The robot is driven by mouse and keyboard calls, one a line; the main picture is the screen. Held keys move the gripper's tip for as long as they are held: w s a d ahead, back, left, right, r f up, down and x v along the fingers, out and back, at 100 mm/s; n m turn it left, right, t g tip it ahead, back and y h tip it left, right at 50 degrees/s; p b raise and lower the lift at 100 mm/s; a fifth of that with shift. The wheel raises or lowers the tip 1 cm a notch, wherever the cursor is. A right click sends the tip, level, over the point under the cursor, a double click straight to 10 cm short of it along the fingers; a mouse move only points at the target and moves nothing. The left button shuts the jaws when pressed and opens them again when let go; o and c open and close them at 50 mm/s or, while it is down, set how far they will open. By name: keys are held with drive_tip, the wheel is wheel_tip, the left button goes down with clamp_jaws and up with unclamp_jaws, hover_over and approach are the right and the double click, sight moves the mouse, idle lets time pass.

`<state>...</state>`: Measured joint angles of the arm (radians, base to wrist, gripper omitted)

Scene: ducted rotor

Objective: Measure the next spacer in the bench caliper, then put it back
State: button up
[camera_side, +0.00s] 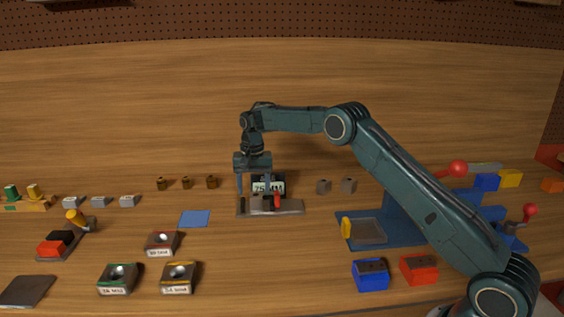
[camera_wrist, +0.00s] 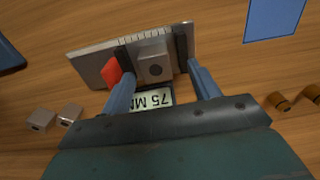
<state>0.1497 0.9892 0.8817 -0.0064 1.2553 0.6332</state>
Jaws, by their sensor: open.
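The bench caliper (camera_side: 292,209) stands mid-bench, and its graduated bed shows in the wrist view (camera_wrist: 88,66). A grey block spacer with a dark hole (camera_wrist: 155,62) sits on the bed between the red jaw (camera_wrist: 111,72) and the dark jaw (camera_wrist: 181,45). The display plate (camera_wrist: 152,99) reads 75 MM. My gripper (camera_side: 254,192) is low over the caliper, pointing down. In the wrist view its blue fingers (camera_wrist: 164,86) are spread, empty, on the near side of the spacer. Two more grey spacers (camera_side: 323,186) (camera_side: 348,185) stand to the caliper's right.
Several brown spacers (camera_side: 187,183) and light grey blocks (camera_side: 100,201) stand in a row to the left. A blue mat (camera_side: 195,218) lies left of the caliper. Labelled holders (camera_side: 178,279) stand in front. A blue fixture (camera_side: 402,232) with red-knobbed levers is at right.

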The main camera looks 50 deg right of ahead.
wheel_tip(320, 180, up, 10)
drive_tip(key=shift+s+d+f, duration=0.2)
drive_tip(key=shift+s+d, duration=0.05)
drive_tip(key=shift+d, duration=0.1)
idle(0.4)
drive_tip(key=s+a+r+n+t, duration=0.15)
drive_tip(key=s+a+r, duration=0.25)
drive_tip(key=s+r, duration=0.5)
drive_tip(key=s+a+r+n+t, duration=0.1)
drive_tip(key=s+a+r+n, duration=0.2)
drive_tip(key=s+r, duration=0.65)
drive_tip(key=s+a+f+n+t, duration=0.1)
drive_tip(key=s+f, duration=0.2)
drive_tip(key=s, duration=0.5)
drive_tip(key=s+a+f+n+t, duration=0.1)
drive_tip(key=s+f, duration=0.3)
drive_tip(key=s, duration=0.5)
drive_tip(key=s+a+f+n+t, duration=0.1)
drive_tip(key=s+f, duration=0.3)
drive_tip(key=s, duration=0.4)
drive_tip(key=shift+s+n, duration=0.4)
drive_tip(key=shift+n, duration=0.35)
